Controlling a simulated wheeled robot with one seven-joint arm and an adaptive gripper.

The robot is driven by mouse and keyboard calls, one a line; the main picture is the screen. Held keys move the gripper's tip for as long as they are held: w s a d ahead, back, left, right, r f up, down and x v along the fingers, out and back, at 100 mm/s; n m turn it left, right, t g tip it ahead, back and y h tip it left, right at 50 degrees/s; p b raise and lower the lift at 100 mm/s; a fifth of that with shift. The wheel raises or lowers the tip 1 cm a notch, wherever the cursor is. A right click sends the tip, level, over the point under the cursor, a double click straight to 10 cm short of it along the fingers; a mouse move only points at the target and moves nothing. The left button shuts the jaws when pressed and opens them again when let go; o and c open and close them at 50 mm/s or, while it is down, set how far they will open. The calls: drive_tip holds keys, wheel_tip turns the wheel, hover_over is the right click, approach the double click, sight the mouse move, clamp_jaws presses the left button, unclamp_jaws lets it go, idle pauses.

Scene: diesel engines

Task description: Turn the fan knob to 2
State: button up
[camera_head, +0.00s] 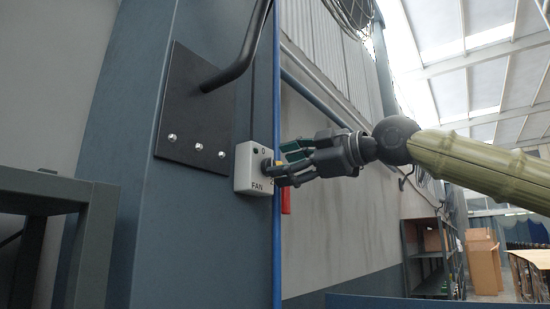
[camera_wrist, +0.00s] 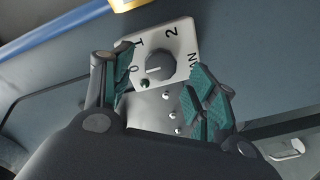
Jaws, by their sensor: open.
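The fan switch box (camera_head: 246,174) is light grey, marked FAN, and mounted on a blue-grey column left of centre in the head view. In the wrist view the box (camera_wrist: 180,45) shows a round dark grey knob (camera_wrist: 159,66) with marks 0, 1 and 2. A pale line on the knob seems to point toward 0. My gripper (camera_head: 281,170) is at the box's front and hides part of the knob in the head view. In the wrist view my gripper's (camera_wrist: 158,74) green-padded fingers are open, one on each side of the knob; contact cannot be told.
A black plate (camera_head: 190,115) with bolts and a bent black bar is fixed left of the box. A blue pipe (camera_head: 277,240) runs vertically just right of it, with a red piece (camera_head: 286,200) beside it. A dark metal frame (camera_head: 60,190) stands at lower left.

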sight(266, 163)
drive_tip(key=p+x, duration=0.1)
drive_tip(key=x, duration=0.1)
drive_tip(key=shift+a+r, duration=0.2)
drive_tip(key=shift+a, duration=0.2)
drive_tip(key=shift+w+a+f, duration=0.15)
drive_tip(key=shift+w+a, duration=0.05)
drive_tip(key=shift+w, duration=0.05)
drive_tip(key=c, duration=1)
